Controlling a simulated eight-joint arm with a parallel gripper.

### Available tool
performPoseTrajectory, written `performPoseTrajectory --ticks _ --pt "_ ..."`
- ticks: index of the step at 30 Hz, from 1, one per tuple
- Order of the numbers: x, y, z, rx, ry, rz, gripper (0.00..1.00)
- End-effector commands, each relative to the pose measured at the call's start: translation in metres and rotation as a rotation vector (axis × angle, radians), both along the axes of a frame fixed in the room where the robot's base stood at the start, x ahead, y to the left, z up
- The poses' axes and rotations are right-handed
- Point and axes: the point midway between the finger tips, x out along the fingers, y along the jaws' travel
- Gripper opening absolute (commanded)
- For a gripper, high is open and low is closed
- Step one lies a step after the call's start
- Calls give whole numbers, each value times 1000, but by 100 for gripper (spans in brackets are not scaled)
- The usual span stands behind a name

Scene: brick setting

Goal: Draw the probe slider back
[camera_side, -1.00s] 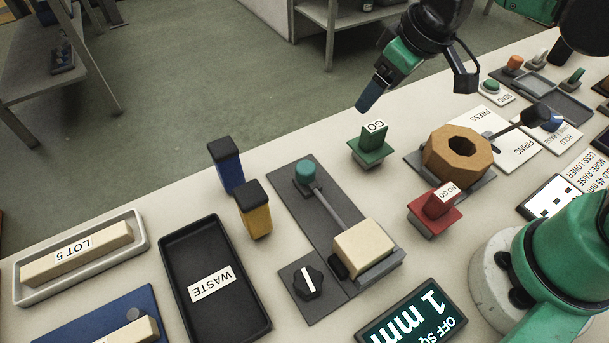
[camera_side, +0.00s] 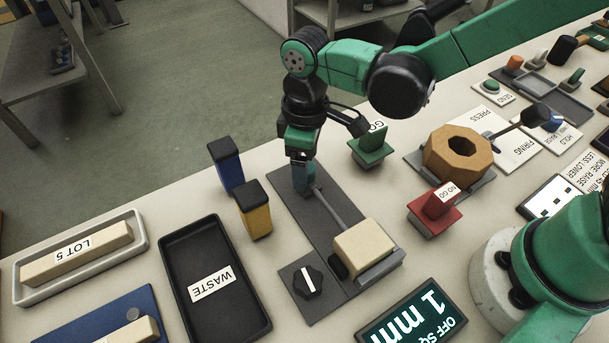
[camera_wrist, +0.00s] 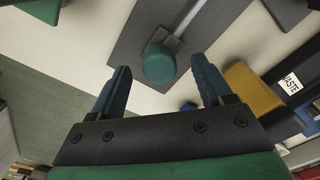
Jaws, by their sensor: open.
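The probe slider has a teal round knob (camera_wrist: 159,63) at the end of a grey rod (camera_side: 333,209) on a dark grey plate (camera_side: 327,242). At the rod's other end a cream block (camera_side: 363,249) sits on the plate. My gripper (camera_side: 303,190) points down over the knob end of the plate and hides the knob in the side view. In the wrist view my gripper (camera_wrist: 161,80) is open, with its two blue fingers apart and the knob showing between and just beyond their tips. I cannot tell whether a finger touches the knob.
A blue block (camera_side: 227,166) and a yellow block (camera_side: 254,210) stand left of the plate, near my gripper. A green GO gauge (camera_side: 369,150) stands to the right. A black WASTE tray (camera_side: 180,248) lies left. A black dial (camera_side: 307,283) sits beside the slider.

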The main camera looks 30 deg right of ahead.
Motion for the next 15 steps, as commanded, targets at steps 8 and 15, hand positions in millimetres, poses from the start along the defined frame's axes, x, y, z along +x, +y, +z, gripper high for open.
performPoseTrajectory --ticks 8,15 --pt "0 0 -5 1 -1 -1 72" --pt "0 0 -5 1 -1 -1 24"
